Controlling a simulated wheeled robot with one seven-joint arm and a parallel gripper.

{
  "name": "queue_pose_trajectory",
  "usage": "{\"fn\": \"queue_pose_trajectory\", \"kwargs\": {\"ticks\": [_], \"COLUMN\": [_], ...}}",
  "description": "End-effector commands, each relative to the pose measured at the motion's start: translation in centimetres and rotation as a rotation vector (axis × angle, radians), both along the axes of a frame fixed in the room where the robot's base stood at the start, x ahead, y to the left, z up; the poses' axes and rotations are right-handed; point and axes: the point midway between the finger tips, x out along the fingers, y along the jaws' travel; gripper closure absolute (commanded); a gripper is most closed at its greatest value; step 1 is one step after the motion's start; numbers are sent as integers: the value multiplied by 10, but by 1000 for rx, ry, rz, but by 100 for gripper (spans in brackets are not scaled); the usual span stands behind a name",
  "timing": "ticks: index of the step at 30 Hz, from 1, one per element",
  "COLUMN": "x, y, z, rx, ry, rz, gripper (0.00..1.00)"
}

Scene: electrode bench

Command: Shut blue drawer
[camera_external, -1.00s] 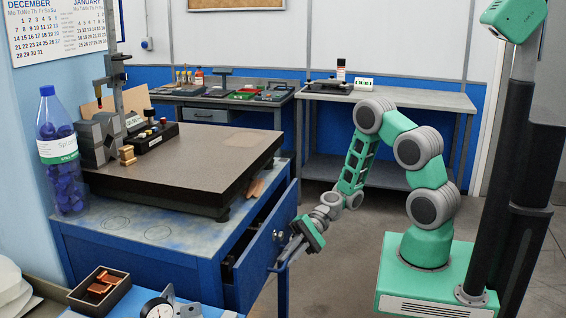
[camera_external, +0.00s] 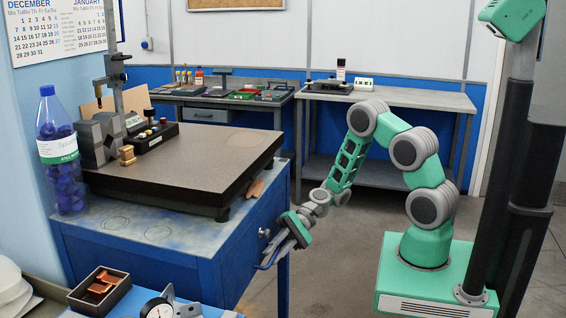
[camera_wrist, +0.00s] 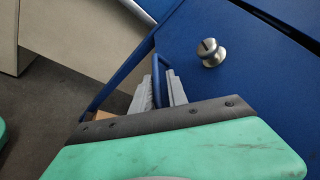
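The blue drawer (camera_external: 238,262) is in the blue bench at the centre of the external view. Its front sits close to the bench frame; whether it is fully flush is hard to tell. In the wrist view, the drawer front (camera_wrist: 245,100) fills the right side, with a round metal lock knob (camera_wrist: 209,53) and a blue bar handle (camera_wrist: 126,72). My gripper (camera_external: 277,253) is at the handle, in front of the drawer. In the wrist view, my gripper's grey fingers (camera_wrist: 161,85) are close together, with the handle's end between them.
A dark stone plate (camera_external: 190,165) with instruments lies on the bench (camera_external: 120,235). A blue-capped bottle (camera_external: 58,150) and a tray of copper pieces (camera_external: 100,290) are at left. A grey table (camera_external: 400,97) stands behind my arm. Floor in front of the drawer is clear.

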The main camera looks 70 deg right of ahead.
Motion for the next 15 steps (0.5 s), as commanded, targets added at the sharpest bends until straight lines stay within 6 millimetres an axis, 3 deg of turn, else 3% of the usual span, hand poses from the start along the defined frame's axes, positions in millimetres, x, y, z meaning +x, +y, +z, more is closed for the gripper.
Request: {"fn": "queue_pose_trajectory", "kwargs": {"ticks": [9, 15], "x": [-17, -21], "y": [-57, -66], "z": [14, 16], "rx": [0, -1], "ry": [-2, -1], "rz": [-6, -2], "gripper": [81, 81]}}
